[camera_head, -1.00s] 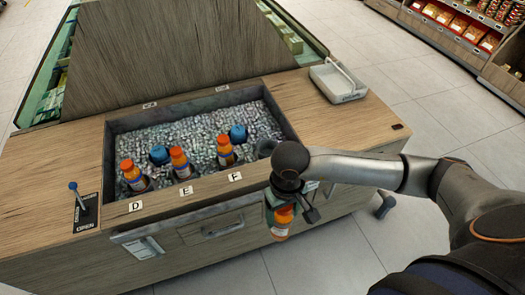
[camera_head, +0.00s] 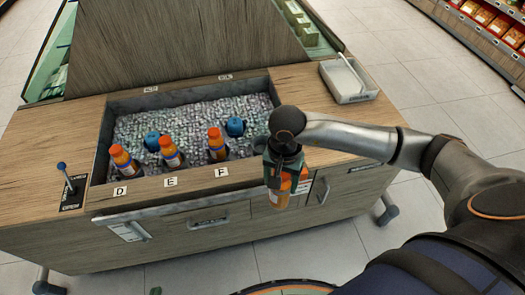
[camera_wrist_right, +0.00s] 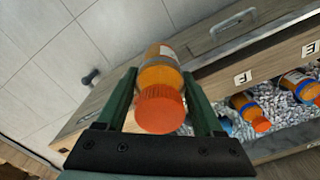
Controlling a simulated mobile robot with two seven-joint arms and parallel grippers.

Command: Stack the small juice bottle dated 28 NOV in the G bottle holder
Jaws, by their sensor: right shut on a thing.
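My right gripper (camera_head: 284,182) is shut on a small juice bottle (camera_head: 278,198), with an orange cap and orange juice. It holds the bottle in front of the counter's front face, right of the F label. In the right wrist view the bottle (camera_wrist_right: 158,78) sits between the green fingers, its cap toward the camera. No date is readable on it. A grey holder rim (camera_head: 260,143) shows right of F, largely covered by the gripper; no G label is visible. My left gripper is not in view.
Orange-capped bottles stand in the ice at D (camera_head: 122,160), E (camera_head: 171,154) and F (camera_head: 216,147). Two blue-capped items (camera_head: 152,141) (camera_head: 235,127) are behind them. A grey tray (camera_head: 348,80) lies on the counter's right side. A lever (camera_head: 67,180) stands at the left.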

